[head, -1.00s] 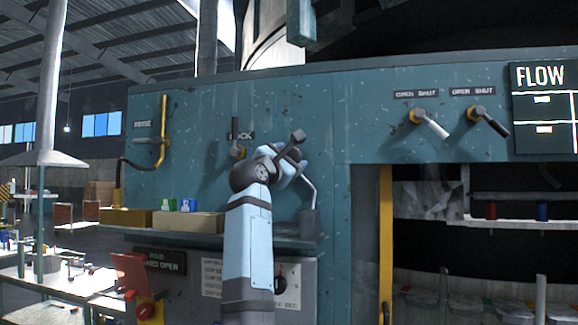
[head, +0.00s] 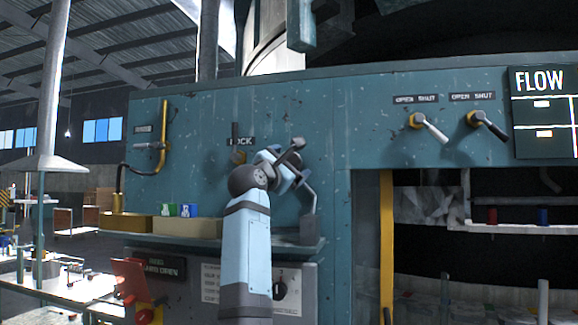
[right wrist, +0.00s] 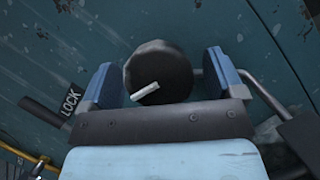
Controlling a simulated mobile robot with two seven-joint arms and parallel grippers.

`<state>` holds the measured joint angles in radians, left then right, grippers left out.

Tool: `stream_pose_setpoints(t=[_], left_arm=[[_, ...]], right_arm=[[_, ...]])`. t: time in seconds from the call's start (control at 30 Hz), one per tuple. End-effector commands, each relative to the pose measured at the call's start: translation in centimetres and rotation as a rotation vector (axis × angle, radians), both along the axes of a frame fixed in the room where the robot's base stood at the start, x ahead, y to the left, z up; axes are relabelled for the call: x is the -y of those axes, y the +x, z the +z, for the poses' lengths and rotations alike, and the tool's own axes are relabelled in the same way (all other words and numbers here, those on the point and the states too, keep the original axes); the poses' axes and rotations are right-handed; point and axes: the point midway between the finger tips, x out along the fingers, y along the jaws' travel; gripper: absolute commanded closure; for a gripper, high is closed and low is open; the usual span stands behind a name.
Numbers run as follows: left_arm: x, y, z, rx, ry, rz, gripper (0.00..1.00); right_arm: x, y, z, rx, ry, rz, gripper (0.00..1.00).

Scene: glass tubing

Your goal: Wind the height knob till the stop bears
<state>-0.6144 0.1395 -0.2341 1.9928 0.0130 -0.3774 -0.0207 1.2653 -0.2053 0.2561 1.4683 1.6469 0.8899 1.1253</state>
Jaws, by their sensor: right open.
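A round black knob (right wrist: 172,62) with a white pointer mark shows in the right wrist view, standing out from the teal panel. My right gripper (right wrist: 162,80) is open, with one blue-padded finger on each side of the knob. No stop can be identified. My left gripper is not in view.
A lock lever (head: 239,157) sits just left of my gripper; its dark handle also shows in the right wrist view (right wrist: 43,112). A bent grey rod (head: 309,190) is close on the right. A shelf (head: 270,246) with boxes juts out below. Two open/shut levers (head: 430,128) (head: 486,124) are farther right.

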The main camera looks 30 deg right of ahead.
Motion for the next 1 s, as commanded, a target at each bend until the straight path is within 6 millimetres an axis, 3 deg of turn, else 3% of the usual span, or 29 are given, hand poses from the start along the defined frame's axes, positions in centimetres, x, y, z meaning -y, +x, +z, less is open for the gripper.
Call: stream_pose_setpoints(t=[0.6,1.0], left_arm=[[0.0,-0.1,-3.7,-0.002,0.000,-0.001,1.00],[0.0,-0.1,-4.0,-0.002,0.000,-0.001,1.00]], right_arm=[[-10.2,-4.8,-3.7,-0.001,0.000,0.002,0.12],[-11.7,-5.6,-4.0,0.000,0.001,0.001,0.12]])
